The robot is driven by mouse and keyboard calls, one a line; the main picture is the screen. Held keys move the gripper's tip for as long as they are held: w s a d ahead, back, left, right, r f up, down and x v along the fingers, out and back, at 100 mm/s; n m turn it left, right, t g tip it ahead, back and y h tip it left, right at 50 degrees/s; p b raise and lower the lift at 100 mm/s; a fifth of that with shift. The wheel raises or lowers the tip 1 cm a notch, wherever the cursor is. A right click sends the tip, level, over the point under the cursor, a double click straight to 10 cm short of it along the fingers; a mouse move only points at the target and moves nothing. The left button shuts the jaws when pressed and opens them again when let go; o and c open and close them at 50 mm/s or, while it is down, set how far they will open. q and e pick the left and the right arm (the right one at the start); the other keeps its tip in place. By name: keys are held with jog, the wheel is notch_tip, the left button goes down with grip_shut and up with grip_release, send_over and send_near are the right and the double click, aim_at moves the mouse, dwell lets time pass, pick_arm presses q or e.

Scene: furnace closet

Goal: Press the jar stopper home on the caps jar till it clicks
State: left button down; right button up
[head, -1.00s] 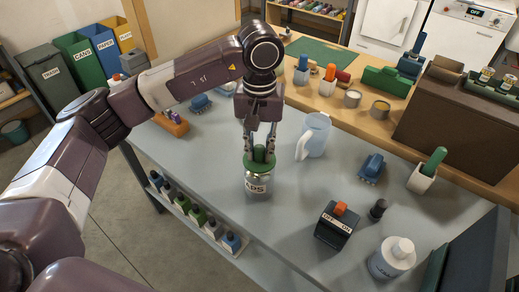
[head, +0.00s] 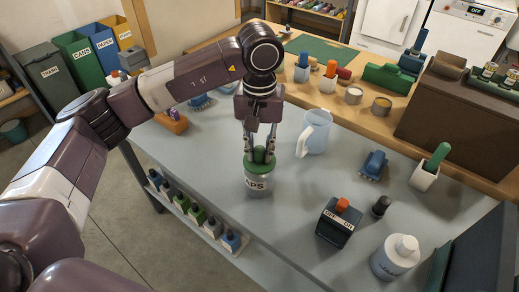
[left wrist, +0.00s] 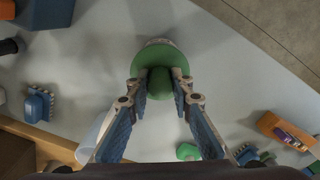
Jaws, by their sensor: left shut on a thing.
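The caps jar (head: 257,187), a clear jar with a pale label reading partly "APS", stands upright on the grey table. The green stopper (head: 250,163) sits at its mouth; I cannot tell whether it is fully seated. My left gripper (head: 259,152) points straight down from above, its fingers shut on the stopper's knob. In the left wrist view the gripper (left wrist: 161,88) has a fingertip on each side of the knob, over the wide green disc (left wrist: 165,60). The disc hides most of the jar there. My right gripper is not in view.
A pale blue jug (head: 316,133) stands behind and right of the jar. A black switch box (head: 333,227) with an orange rocker and a white bottle (head: 394,257) are nearer, at right. Small bottles line a low shelf (head: 236,249) along the table's left edge.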

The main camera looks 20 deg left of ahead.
pick_arm(q)
jog(key=shift+f, duration=0.3)
jog(key=c, duration=1.6)
grip_release()
jog(key=shift+r+p, duration=1.75)
jog(key=shift+r, duration=2.35)
